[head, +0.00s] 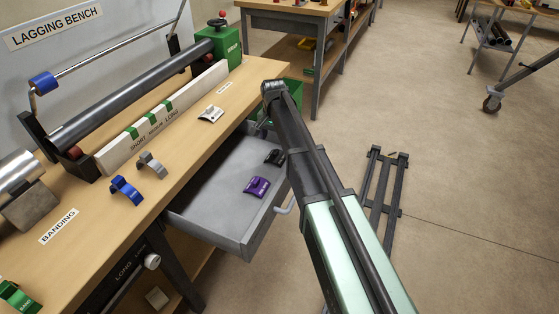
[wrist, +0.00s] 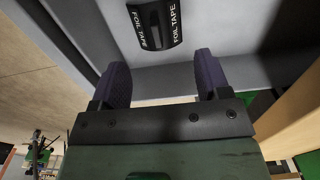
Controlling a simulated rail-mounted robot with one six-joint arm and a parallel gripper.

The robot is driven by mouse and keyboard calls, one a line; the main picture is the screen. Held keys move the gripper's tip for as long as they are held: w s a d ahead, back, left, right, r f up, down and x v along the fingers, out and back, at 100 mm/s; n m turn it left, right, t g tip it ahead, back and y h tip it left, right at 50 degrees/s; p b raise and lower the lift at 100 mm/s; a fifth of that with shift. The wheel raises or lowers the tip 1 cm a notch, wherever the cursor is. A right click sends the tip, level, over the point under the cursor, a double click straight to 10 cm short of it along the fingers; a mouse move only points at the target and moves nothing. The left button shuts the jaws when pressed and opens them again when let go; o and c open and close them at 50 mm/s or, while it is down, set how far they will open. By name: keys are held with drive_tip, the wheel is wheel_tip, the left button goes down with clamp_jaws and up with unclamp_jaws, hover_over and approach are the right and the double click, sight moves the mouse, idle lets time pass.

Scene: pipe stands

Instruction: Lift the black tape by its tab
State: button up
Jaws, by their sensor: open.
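The black tape (wrist: 155,25) has a curved black body with white FOIL TAPE lettering and a small raised tab in its middle, seen at the top of the wrist view. In the head view the black tape (head: 274,157) lies in the open grey drawer (head: 222,185), close beside my arm. My gripper (wrist: 162,75) is open and empty, with its two purple-grey fingers apart. In the wrist view the tape lies beyond the fingertips and between their lines, not touching them. In the head view my arm hides most of the gripper.
A purple tape piece (head: 257,187) lies in the drawer near the black one. Blue (head: 126,190), grey (head: 151,165) and white (head: 211,114) pieces sit on the wooden bench (head: 185,150) above. The drawer walls stand around the tape.

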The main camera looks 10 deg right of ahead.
sight(276, 152)
drive_tip(key=f+b, duration=0.4)
drive_tip(key=f, duration=0.1)
drive_tip(key=f+b, duration=0.2)
drive_tip(key=f, duration=0.1)
drive_tip(key=shift+d+f, duration=0.1)
drive_tip(key=shift+d, duration=0.15)
drive_tip(key=shift+r, duration=0.25)
drive_tip(key=shift+s, duration=0.1)
drive_tip(key=c, duration=1.2)
